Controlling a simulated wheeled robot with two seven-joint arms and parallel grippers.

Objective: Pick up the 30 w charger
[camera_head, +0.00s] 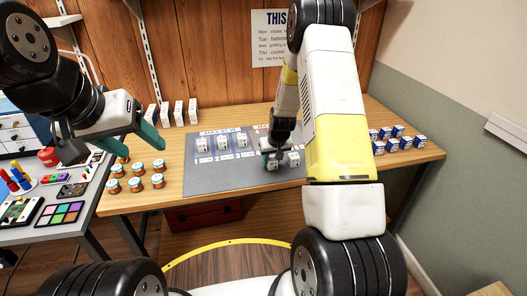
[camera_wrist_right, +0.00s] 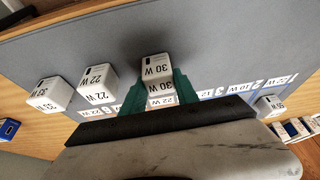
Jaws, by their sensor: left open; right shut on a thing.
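The 30 W charger (camera_wrist_right: 157,68) is a white block with black print. In the right wrist view it sits between the green fingers of my right gripper (camera_wrist_right: 158,92), which is shut on it. In the head view my right gripper (camera_head: 272,148) is low over the grey mat (camera_head: 232,178), and its hold is partly hidden by the arm. I cannot tell whether the charger is clear of the mat. My left gripper (camera_head: 108,144) is open and empty at the left, above the table edge.
A 22 W charger (camera_wrist_right: 97,82) and a 33 W charger (camera_wrist_right: 53,93) stand close beside the held one. Other white chargers (camera_head: 222,141) stand on the mat. Orange-and-green jars (camera_head: 135,184) are left of it, blue-and-white boxes (camera_head: 397,131) right. The mat's front is clear.

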